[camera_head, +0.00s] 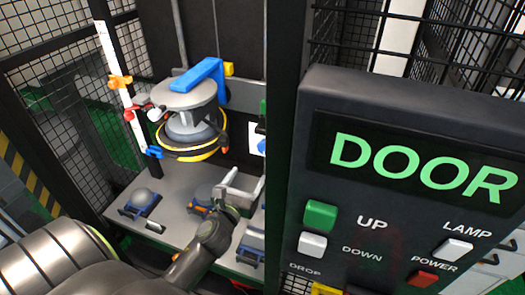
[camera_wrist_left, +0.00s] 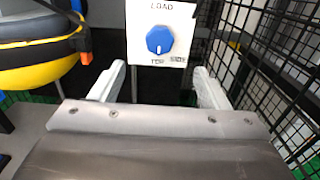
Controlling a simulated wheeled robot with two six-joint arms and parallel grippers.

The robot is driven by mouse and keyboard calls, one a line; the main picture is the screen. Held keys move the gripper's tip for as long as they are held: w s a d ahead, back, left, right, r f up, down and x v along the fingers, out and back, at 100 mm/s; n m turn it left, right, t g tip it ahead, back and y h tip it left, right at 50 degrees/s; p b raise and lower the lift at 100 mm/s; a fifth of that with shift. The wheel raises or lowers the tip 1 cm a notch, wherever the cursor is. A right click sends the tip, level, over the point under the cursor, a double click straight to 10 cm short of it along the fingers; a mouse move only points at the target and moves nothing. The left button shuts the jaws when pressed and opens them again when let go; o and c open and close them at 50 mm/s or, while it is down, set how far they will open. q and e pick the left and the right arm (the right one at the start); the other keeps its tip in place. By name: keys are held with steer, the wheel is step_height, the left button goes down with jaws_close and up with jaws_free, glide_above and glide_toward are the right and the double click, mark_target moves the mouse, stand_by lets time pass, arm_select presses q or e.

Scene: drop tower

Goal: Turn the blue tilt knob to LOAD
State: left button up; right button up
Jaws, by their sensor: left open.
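The blue tilt knob (camera_wrist_left: 160,39) is on a white plate (camera_wrist_left: 138,56) in the left wrist view. LOAD is printed above the knob and smaller lettering below it. A pale mark on the knob points down, away from LOAD. In the head view the plate (camera_head: 257,139) is partly hidden behind the dark post. My left gripper (camera_head: 243,184) is open and empty inside the tower. In the left wrist view its two fingers (camera_wrist_left: 159,70) stand apart, below and to either side of the knob, with nothing between them. My right gripper is not in view.
A grey drum with a yellow ring (camera_head: 185,150) and a blue arm (camera_head: 197,74) hangs left of the plate. Black mesh (camera_wrist_left: 270,60) runs close on the right in the wrist view. The DOOR control box (camera_head: 400,200) fills the head view's right side.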

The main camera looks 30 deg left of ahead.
mark_target(263, 151)
arm_select(q)
steer(key=x, duration=1.2)
steer(key=shift+w, duration=0.4)
steer(key=c, duration=1)
steer(key=shift+o, duration=0.2)
